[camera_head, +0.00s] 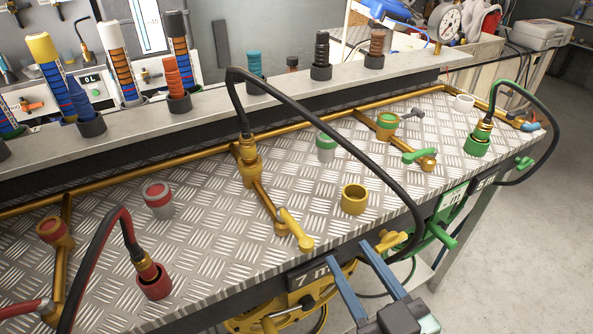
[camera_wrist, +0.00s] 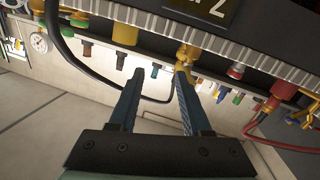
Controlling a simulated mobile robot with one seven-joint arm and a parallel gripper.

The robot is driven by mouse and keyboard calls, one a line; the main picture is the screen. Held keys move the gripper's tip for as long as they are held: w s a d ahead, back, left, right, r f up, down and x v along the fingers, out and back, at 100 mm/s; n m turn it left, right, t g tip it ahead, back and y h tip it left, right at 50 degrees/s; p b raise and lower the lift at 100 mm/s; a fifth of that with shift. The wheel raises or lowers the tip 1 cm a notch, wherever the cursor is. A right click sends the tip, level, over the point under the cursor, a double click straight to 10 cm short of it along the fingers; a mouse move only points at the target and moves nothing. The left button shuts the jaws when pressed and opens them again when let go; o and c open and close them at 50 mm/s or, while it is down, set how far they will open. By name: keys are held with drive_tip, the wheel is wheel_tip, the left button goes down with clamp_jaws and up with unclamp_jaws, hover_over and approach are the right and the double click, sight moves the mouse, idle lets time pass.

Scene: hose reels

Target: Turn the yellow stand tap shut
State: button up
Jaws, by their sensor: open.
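The yellow stand tap (camera_head: 296,231) is at the front edge of the tread-plate bench, at the end of a brass branch pipe (camera_head: 262,198). Its yellow lever looks roughly in line with that pipe. My gripper (camera_head: 348,256) is open and empty, in front of the bench edge and to the right of the tap. In the wrist view the open fingers (camera_wrist: 158,75) point toward the bench, and a yellow fitting (camera_wrist: 185,60) shows by the right fingertip; I cannot tell whether it is the tap. No contact with the tap is visible in the head view.
A black hose (camera_head: 335,140) arches from the yellow coupling (camera_head: 248,150) down to the right of my gripper. A yellow cup (camera_head: 355,199) stands near the edge. A green lever (camera_head: 418,156) and a red socket (camera_head: 153,282) lie farther off. The yellow reel (camera_head: 275,318) is below the edge.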

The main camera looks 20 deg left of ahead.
sight(295, 226)
drive_tip(key=s+a+n+g+y+p, duration=0.1)
drive_tip(key=s+n+y+p, duration=0.15)
drive_tip(key=s, duration=0.25)
drive_tip(key=shift+m, duration=0.45)
drive_tip(key=x, duration=0.4)
drive_tip(key=p+x, duration=0.1)
drive_tip(key=x, duration=0.7)
drive_tip(key=shift+w+a+r+p, duration=0.3)
drive_tip(key=shift+r, duration=0.05)
clamp_jaws()
drive_tip(key=shift+d, duration=0.1)
